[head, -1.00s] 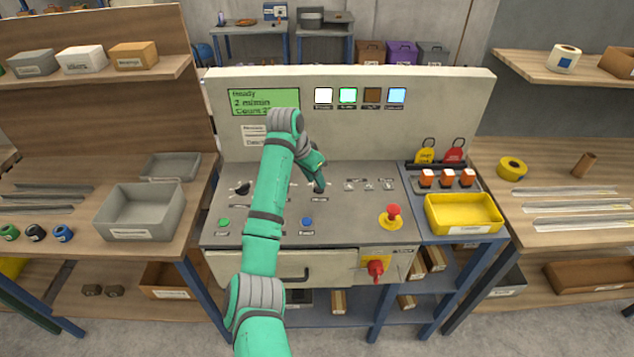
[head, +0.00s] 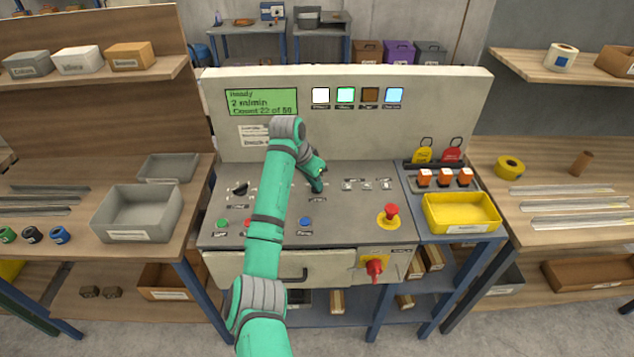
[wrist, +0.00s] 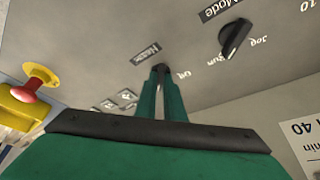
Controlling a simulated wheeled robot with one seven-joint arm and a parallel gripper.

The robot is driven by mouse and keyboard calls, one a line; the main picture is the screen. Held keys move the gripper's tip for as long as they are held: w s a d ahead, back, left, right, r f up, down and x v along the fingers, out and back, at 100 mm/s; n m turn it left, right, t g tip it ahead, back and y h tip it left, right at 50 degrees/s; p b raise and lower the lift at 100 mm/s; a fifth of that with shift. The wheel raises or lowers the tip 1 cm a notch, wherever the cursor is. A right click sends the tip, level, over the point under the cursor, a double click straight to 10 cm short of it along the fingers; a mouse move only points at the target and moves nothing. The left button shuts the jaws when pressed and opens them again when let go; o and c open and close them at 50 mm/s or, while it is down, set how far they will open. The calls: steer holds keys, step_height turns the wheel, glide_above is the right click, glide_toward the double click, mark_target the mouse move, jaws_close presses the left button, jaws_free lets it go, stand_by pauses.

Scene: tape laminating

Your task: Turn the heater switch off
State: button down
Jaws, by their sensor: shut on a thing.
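The heater switch (wrist: 160,67) is a small dark knob on the grey sloping panel, with a "Heater" label (wrist: 146,53) and the word "Off" beside it in the wrist view, which is upside down. My gripper (wrist: 160,76) has its two green fingers closed around this knob. In the head view my gripper (head: 317,184) reaches down to the middle of the panel and hides most of the switch. Which way the knob points cannot be made out.
A black Mode knob (wrist: 235,39) stands close beside the heater switch. The panel (head: 350,215) also holds a red emergency button (head: 391,214), a blue button (head: 305,222) and small toggles (head: 366,184). The upright display (head: 261,102) is behind. A yellow tray (head: 461,226) is at the right.

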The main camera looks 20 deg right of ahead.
steer(key=shift+n, duration=0.4)
steer(key=n, duration=0.1)
steer(key=n+t+y, duration=0.1)
steer(key=n, duration=0.1)
steer(key=shift+s, duration=0.25)
steer(key=n, duration=0.2)
steer(key=n+y, duration=0.1)
steer(key=n, duration=0.1)
steer(key=n+t+y, duration=0.1)
steer(key=n, duration=0.1)
steer(key=shift+s+d, duration=0.15)
steer(key=shift+d, duration=0.2)
steer(key=n, duration=0.1)
steer(key=n+y, duration=0.1)
steer(key=n, duration=0.2)
steer(key=shift+d+n+y, duration=0.3)
steer(key=shift+n+y, duration=0.7)
steer(key=shift+n, duration=1)
steer(key=c, duration=1.9)
jaws_free()
steer(key=shift+w, duration=0.2)
steer(key=shift+o, duration=0.2)
steer(key=shift+s, duration=0.1)
